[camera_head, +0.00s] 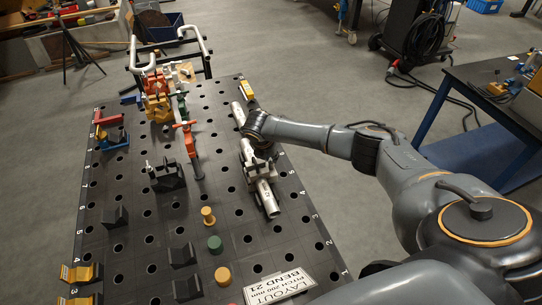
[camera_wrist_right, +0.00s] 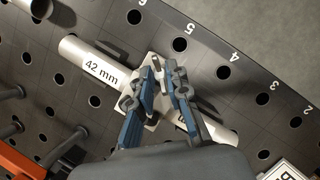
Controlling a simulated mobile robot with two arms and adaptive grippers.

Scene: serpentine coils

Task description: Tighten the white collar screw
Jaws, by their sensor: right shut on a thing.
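A silver pipe (camera_head: 270,203) lies along the right side of the black perforated table. It carries a "42 mm" label in the wrist view (camera_wrist_right: 77,51). A white collar (camera_head: 246,150) sits around the pipe near its middle, and its pale body also shows between and behind my fingers in the wrist view (camera_wrist_right: 147,66). My right gripper (camera_wrist_right: 161,76) is over the collar, its blue-grey fingers closed on a small part there, apparently the collar screw. The fingers mostly hide the screw, so its seating cannot be told. My left gripper is out of view.
On the black table (camera_head: 230,215) stand black V-blocks (camera_head: 116,216), a green peg (camera_head: 215,243), yellow pegs (camera_head: 208,215) and a red-handled clamp (camera_head: 186,126). A "BEND 21" sign (camera_head: 279,287) lies at the near edge. A blue-legged bench (camera_head: 432,112) stands at right.

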